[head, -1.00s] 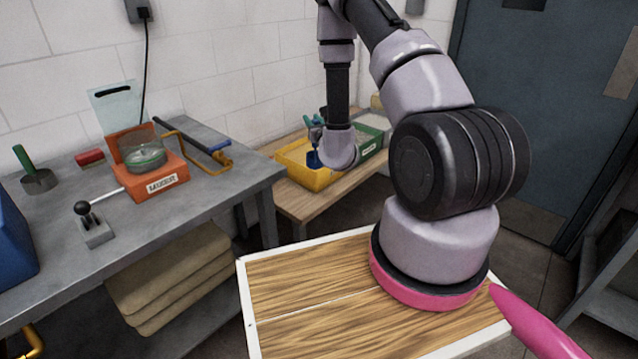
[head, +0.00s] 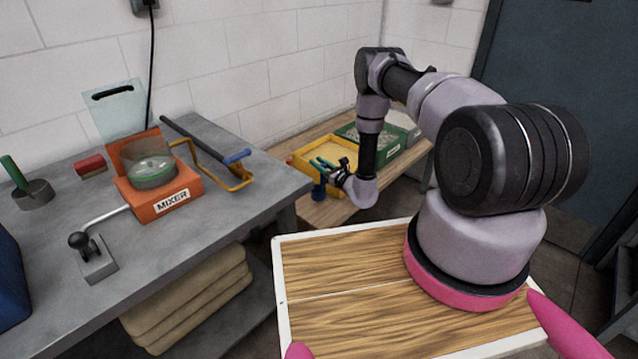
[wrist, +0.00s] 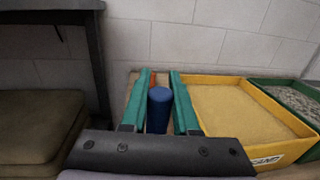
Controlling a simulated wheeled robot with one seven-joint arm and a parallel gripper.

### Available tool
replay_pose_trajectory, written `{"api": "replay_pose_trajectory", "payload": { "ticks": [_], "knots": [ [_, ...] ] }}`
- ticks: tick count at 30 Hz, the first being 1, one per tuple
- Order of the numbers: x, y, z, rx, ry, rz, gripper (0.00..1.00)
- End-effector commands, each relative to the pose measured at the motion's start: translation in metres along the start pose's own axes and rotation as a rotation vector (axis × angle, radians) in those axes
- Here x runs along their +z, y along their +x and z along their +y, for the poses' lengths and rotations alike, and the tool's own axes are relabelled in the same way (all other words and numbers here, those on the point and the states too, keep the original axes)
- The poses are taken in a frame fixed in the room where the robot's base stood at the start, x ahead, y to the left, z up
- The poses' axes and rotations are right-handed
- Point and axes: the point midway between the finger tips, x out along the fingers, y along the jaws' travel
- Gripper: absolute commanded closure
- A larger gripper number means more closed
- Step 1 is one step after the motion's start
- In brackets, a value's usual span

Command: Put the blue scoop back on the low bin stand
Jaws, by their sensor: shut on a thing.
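The blue scoop (head: 319,191) is in my gripper (head: 324,165), at the left front corner of the yellow sand bin. In the wrist view its blue round part (wrist: 159,111) sits between the two green fingers of my gripper (wrist: 154,76), which are shut on it. The rest of the scoop is hidden or too small to make out. The low bin stand (head: 322,212) is a wooden bench against the wall. I cannot tell whether the scoop touches its top.
The yellow sand bin (wrist: 232,108) stands right of my gripper, with a green bin (head: 384,150) beyond it. The grey table (head: 233,207) with the orange mixer (head: 160,198) is to the left. A bare strip of bench shows left of the yellow bin.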

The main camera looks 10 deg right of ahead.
Motion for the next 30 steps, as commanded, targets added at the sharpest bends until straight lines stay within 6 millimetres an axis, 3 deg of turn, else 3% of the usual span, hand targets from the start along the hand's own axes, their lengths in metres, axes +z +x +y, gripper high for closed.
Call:
{"api": "replay_pose_trajectory", "payload": {
  "ticks": [12, 24, 25, 27, 30],
  "knots": [
    [-0.049, -0.001, 0.000, -0.001, 0.000, 0.000, 1.00],
    [-0.054, -0.001, -0.001, -0.003, 0.000, 0.000, 1.00],
    [-0.055, -0.001, -0.001, -0.002, 0.000, 0.000, 0.64],
    [-0.054, -0.001, -0.001, -0.002, 0.000, 0.000, 0.42],
    [-0.054, -0.001, -0.001, -0.002, 0.000, 0.000, 0.42]
  ]
}}
